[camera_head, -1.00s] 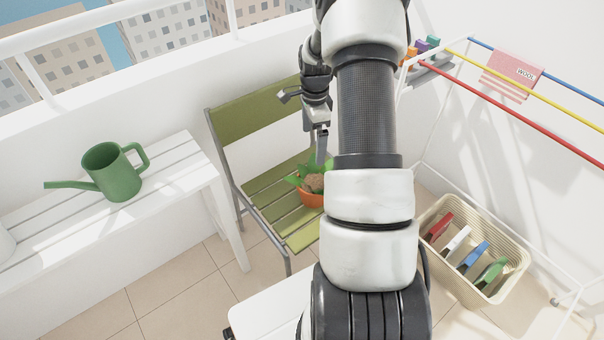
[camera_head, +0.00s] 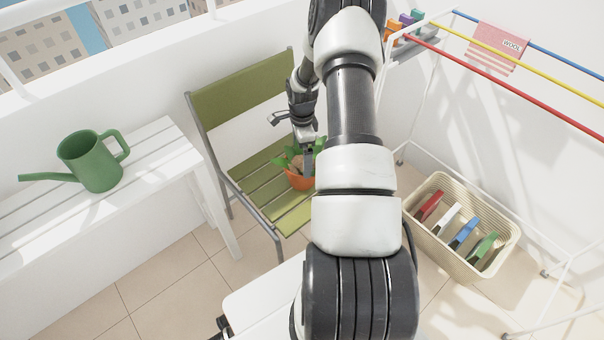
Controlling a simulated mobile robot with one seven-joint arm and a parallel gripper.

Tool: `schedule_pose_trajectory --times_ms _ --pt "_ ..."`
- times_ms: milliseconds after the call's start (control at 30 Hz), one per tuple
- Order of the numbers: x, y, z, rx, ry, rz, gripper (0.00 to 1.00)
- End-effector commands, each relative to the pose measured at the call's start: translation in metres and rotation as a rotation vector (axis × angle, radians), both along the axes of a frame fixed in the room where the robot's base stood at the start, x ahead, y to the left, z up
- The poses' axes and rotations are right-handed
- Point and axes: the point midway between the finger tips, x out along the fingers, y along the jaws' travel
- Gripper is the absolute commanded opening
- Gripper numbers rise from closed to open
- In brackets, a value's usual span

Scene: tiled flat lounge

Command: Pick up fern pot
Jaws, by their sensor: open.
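The fern pot (camera_head: 299,182) is an orange pot with green leaves. It stands on the seat of the green slatted chair (camera_head: 283,213). My arm hides its right part. My gripper (camera_head: 307,172) points down at the fern pot, with a finger among or just in front of the leaves. The gripper is open. Whether a finger touches the pot cannot be told.
A white slatted bench (camera_head: 150,164) at the left bears a green watering can (camera_head: 95,163). A cream basket (camera_head: 477,271) with several coloured items stands on the floor at the right. A white drying rack (camera_head: 424,97) with coloured rails stands at the right wall.

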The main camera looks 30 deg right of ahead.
Motion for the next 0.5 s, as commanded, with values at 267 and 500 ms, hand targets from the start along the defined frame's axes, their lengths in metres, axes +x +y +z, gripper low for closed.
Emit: schedule_pose_trajectory --times_ms 267,500 --pt "-0.001 0.000 -0.041 0.002 0.002 -0.001 1.00" --pt "0.000 0.000 -0.044 0.000 0.000 0.000 1.00"
